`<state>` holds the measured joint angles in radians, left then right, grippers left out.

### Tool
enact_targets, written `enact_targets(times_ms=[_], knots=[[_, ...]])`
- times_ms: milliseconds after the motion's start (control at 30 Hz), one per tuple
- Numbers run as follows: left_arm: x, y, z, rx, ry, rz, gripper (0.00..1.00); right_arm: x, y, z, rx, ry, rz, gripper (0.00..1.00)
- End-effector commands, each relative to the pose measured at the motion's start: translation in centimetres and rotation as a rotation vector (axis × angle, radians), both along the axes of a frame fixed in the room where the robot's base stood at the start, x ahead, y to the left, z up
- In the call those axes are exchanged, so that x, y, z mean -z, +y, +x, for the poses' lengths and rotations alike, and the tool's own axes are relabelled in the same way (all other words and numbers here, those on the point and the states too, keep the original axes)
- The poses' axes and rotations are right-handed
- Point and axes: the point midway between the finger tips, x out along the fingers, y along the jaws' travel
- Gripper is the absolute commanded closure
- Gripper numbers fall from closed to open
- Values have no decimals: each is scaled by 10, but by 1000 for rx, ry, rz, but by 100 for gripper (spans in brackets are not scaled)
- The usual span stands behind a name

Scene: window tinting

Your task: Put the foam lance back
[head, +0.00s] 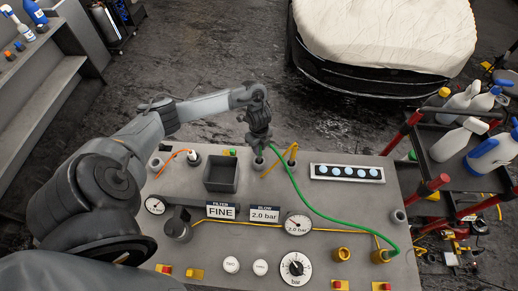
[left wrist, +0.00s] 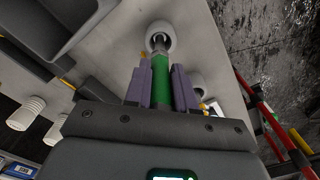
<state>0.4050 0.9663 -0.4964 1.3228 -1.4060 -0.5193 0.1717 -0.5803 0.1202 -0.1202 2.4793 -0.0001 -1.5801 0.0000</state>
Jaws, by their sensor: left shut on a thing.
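The foam lance shows as a green grip (left wrist: 161,75) between the two fingers of my left gripper (left wrist: 162,92) in the left wrist view. My left gripper is shut on it. A thin grey shaft runs from the green grip to a pale round holder (left wrist: 160,38); I cannot tell how deep it sits. In the head view my left gripper (head: 260,146) points down over the panel's back edge, hiding most of the lance. A green hose (head: 299,190) curves from there to the panel's right side. My right gripper is not in view.
The grey panel (head: 340,211) carries gauges, buttons and a dark square bin (head: 221,174) beside the gripper. A bottle cart (head: 436,172) stands at right, a covered car (head: 385,35) behind.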

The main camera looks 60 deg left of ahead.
Motion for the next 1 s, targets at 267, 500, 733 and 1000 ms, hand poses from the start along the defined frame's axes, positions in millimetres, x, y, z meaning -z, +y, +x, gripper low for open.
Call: enact_targets(times_ms=[267,500,733,1000], knots=[[11,1,0,-1,-2,1,100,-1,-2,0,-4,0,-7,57],[15,0,0,-1,-2,1,100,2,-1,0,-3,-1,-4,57],[14,0,0,0,-1,1,50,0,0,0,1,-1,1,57],[11,0,0,0,-1,1,50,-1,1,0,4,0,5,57]])
